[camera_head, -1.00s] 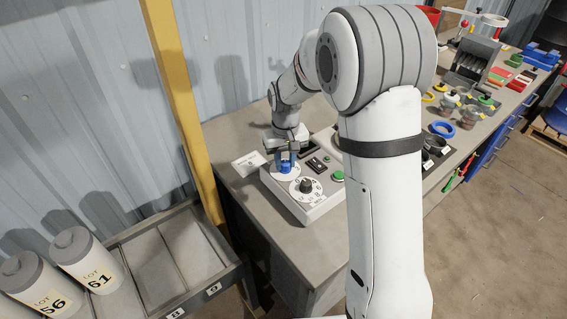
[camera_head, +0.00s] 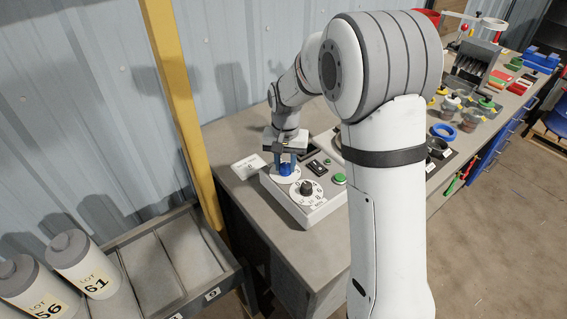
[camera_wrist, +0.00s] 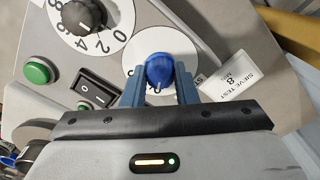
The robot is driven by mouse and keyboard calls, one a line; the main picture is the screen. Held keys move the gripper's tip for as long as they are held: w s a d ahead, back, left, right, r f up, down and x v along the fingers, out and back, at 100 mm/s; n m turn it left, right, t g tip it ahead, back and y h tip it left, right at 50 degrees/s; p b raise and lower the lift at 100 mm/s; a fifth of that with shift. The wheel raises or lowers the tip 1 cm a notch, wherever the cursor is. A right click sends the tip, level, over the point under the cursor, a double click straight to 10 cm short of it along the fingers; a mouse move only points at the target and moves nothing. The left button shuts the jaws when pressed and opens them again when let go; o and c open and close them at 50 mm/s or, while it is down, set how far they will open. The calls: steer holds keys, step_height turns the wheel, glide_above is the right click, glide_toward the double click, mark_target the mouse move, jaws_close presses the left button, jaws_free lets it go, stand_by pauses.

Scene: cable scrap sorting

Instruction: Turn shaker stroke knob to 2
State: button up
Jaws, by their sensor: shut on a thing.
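The shaker's control box (camera_head: 312,214) sits on the bench, with two knobs on round white dials. My gripper (camera_head: 286,160) points down at the blue knob (camera_head: 286,169) on the far-left dial. In the wrist view the two fingers are closed on either side of the blue knob (camera_wrist: 159,68). Its white dial (camera_wrist: 190,52) is partly covered by the knob and fingers, and I cannot read its setting. The black knob (camera_head: 307,187) stands free on a numbered dial; it also shows in the wrist view (camera_wrist: 84,17).
A green button (camera_head: 339,179) and a black rocker switch (camera_wrist: 95,92) are on the box. A sieve test card (camera_head: 248,167) reading 8 min lies beside it. A yellow post (camera_head: 182,115) stands close on the left. Lot bottles (camera_head: 82,262) stand in the rack at lower left.

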mark_target(286, 165)
steer(key=shift+s+f, duration=0.1)
steer(key=shift+s, duration=0.05)
steer(key=o, duration=1)
steer(key=shift+r+b, duration=0.3)
steer(key=shift+r, duration=3.7)
